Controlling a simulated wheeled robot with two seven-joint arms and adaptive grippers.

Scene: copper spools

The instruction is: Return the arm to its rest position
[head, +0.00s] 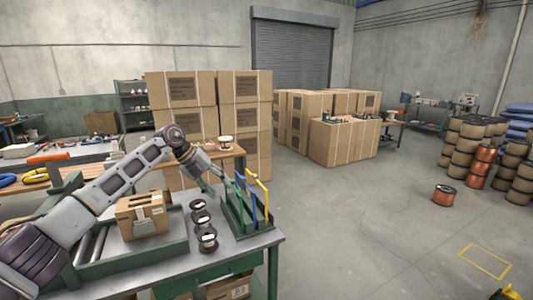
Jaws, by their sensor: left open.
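My left arm reaches in from the lower left over the workbench (225,261). My left gripper (228,181) is at the back edge of the green rack (237,222), beside its blue and yellow uprights. It is open; I see nothing held in it, though the fingertips are small and partly lost against the rack. Several small dark spools (207,241) stand in a row on the bench, left of the rack. My right gripper is out of view.
A small cardboard box (141,216) sits on the roller conveyor (92,250) under my left arm. Tall carton stacks (245,90) stand behind the bench. A copper spool (444,194) is on the floor at right, with open floor between.

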